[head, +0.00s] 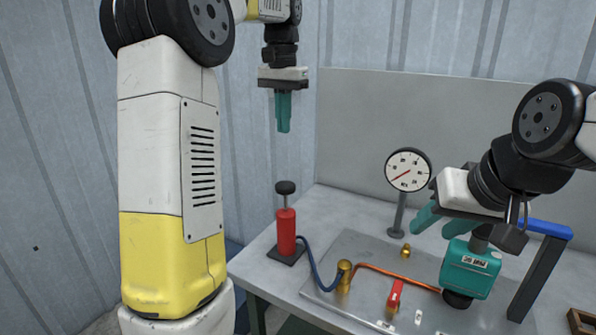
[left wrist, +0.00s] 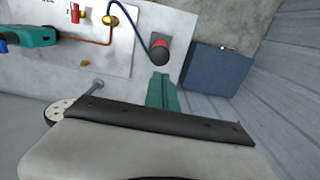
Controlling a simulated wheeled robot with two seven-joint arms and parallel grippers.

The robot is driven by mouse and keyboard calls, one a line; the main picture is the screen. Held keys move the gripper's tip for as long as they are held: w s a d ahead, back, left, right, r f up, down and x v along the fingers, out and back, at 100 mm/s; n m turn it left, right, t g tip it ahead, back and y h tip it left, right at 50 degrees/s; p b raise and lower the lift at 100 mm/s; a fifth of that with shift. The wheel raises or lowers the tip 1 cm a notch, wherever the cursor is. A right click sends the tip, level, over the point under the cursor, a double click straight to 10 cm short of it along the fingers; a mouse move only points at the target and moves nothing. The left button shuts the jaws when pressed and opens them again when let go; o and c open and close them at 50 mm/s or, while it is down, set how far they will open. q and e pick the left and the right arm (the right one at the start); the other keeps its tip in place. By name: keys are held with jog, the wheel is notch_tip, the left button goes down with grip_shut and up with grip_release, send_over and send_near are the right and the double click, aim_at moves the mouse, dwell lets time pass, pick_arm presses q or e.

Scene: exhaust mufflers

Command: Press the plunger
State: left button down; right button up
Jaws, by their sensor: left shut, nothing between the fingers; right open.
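A red pump cylinder (head: 286,232) stands upright on a dark base at the table's left edge. Its black plunger knob (head: 285,187) sits up on a rod, with part of the rod showing. My left gripper (head: 283,130) is shut and empty, pointing down, and appears above the knob with a clear gap. In the left wrist view the pump (left wrist: 160,43) shows just beyond the teal fingertips (left wrist: 161,76), its dark knob toward the camera. My right gripper (head: 432,224) is open, with its teal fingers apart beside a teal device (head: 470,270).
A dial gauge (head: 408,170) stands on a post behind a metal plate (head: 350,255). A blue hose (head: 314,268) joins the pump to a brass fitting (head: 344,272). A copper pipe, a red-handled valve (head: 395,296) and a blue-topped frame (head: 544,229) stand further right.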

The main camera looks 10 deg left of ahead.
aim_at(285, 184)
dwell(0.3)
pick_arm(q)
notch_tip(285, 184, down, 14)
dwell(0.5)
notch_tip(285, 184, down, 6)
jog(key=shift+r, duration=0.2)
dwell(0.3)
jog(key=shift+f, duration=0.1)
jog(key=shift+s, duration=0.1)
notch_tip(285, 184, up, 15)
jog(key=shift+f, duration=0.2)
